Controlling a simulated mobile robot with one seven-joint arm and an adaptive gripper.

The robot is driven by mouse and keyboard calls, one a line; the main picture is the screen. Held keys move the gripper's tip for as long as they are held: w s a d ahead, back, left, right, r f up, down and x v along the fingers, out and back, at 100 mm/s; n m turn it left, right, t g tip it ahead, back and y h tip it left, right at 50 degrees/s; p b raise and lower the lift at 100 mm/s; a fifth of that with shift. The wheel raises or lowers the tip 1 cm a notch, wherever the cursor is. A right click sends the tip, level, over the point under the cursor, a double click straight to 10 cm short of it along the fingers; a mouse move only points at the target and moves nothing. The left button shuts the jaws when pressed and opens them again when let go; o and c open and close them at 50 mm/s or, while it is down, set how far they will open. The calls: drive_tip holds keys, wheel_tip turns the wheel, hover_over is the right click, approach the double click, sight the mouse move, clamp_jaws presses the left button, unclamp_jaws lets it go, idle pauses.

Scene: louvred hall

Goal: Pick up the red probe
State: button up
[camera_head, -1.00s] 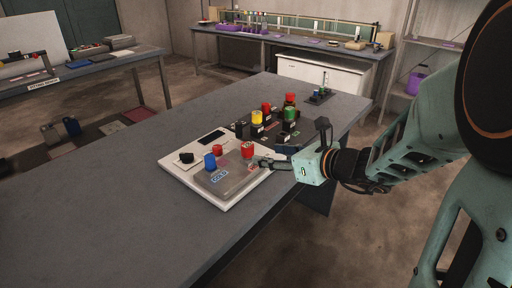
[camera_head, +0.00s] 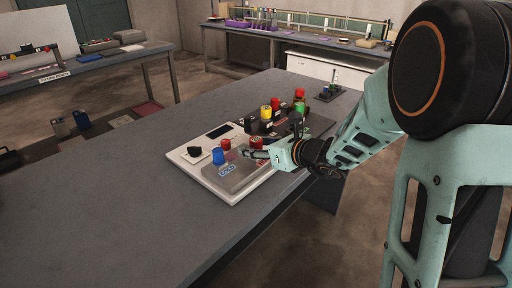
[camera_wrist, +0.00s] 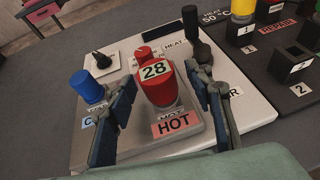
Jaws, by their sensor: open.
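The red probe (camera_wrist: 158,87), a red cylinder marked 28, stands upright at the HOT label on the grey block of a white device. It also shows in the head view (camera_head: 257,142). My gripper (camera_wrist: 163,88) is open, with one finger to the left and one to the right of the probe. Gaps show between the fingers and the red body, and I see no contact. In the head view my gripper (camera_head: 254,153) is low over the block and partly overlaps the probe's base.
A blue cylinder (camera_wrist: 88,88) stands left at the cold label. A smaller red knob (camera_wrist: 143,52) is just behind the probe, and a black knob (camera_wrist: 101,59) is farther back. A black rack with a yellow cylinder (camera_head: 265,112) stands behind. The table's left part is clear.

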drive_tip(key=shift+c, duration=0.4)
drive_tip(key=c, duration=1.2)
wheel_tip(320, 180, up, 10)
drive_tip(key=p, duration=0.3)
